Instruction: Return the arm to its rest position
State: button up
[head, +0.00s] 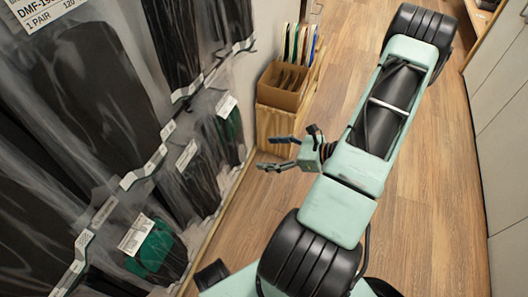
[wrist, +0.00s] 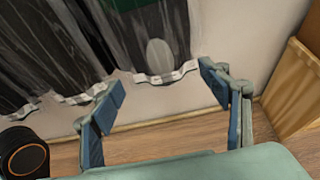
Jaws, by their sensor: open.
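My arm, pale green with black joints, is folded above the wooden floor in the head view. My gripper (head: 277,153) points left toward the wall of hanging bags. Its two fingers are spread apart with nothing between them. The wrist view shows the same open gripper (wrist: 165,105), its blue finger pads wide apart, with the wall foot and floor behind the gap. The fingers appear clear of the wall and the bags.
Clear bags with dark insoles (head: 95,105) hang along the left wall. A wooden stand (head: 273,128) holds a cardboard box (head: 282,88) and several upright flat items behind the gripper. Grey cabinets (head: 503,120) line the right. Wooden floor (head: 425,215) between is open.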

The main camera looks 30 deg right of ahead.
jog(key=v, duration=0.9)
jog(key=shift+s+d+r, duration=0.15)
jog(key=shift+s+r, duration=0.1)
